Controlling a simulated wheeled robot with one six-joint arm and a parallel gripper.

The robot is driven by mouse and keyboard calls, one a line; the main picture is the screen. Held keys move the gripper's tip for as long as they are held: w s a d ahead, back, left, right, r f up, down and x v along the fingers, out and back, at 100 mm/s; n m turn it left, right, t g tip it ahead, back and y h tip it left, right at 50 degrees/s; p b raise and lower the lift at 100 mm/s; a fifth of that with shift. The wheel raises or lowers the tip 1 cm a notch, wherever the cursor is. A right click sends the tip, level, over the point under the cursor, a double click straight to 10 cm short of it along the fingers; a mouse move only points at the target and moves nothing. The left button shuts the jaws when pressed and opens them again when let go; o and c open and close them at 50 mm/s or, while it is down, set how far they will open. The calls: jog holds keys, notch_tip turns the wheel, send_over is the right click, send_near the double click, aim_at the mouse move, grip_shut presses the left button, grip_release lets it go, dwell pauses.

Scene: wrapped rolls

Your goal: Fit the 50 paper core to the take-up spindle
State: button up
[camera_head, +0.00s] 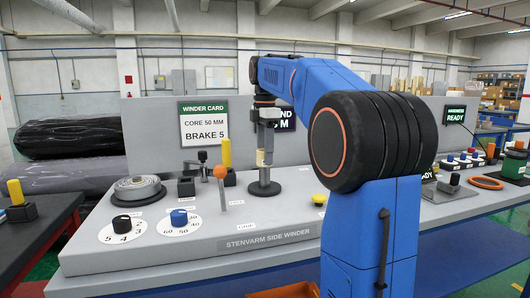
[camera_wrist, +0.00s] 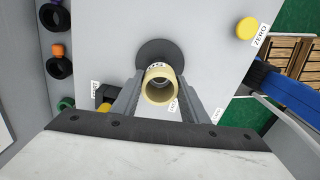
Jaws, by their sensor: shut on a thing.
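The paper core (camera_head: 261,158) is a short beige tube, upright, above the round black base of the take-up spindle (camera_head: 263,188). A grey post shows between the core and the base. I cannot tell whether the post's top is inside the core. My gripper (camera_head: 265,151) points down and is shut on the core. In the wrist view the core (camera_wrist: 148,87) shows its open end and a "50" label between the two fingers of my gripper (camera_wrist: 160,97). The spindle's black disc (camera_wrist: 160,50) lies behind it, partly hidden by the core.
A lever with an orange knob (camera_head: 220,172) and a yellow post (camera_head: 226,153) stand left of the spindle. A blue dial (camera_head: 179,217) and a black dial (camera_head: 122,223) are front left. A yellow button (camera_head: 319,199) lies right. The winder card (camera_head: 204,122) reads core 50 mm, brake 5.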

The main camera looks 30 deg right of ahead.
aim_at(265, 174)
jog(key=shift+f, duration=3.7)
jog(key=o, duration=1.1)
jog(key=shift+o, duration=0.2)
notch_tip(265, 174, up, 17)
jog(key=shift+r, duration=0.2)
